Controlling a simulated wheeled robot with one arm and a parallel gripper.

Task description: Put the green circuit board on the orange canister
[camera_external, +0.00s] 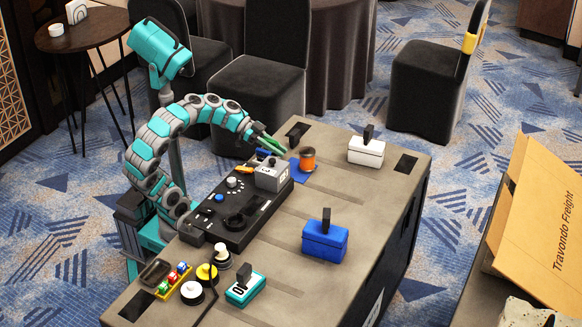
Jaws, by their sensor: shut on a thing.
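My arm reaches over the far end of the table, and my gripper (260,133) is shut on the green circuit board (272,146). The board shows as a thin green shape, tilted down to the right, seen nearly edge-on and partly covered by the gripper. The board's lower end is just left of the canister. I cannot tell the exact height of the board above the table.
A black control panel (222,227) with a grey box (271,178) lies left of the canister. A white case (366,151) and a blue case (325,241) stand to the right. A teal case (243,291) and knobs are at the near end. Bare tabletop (345,195) lies between the cases.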

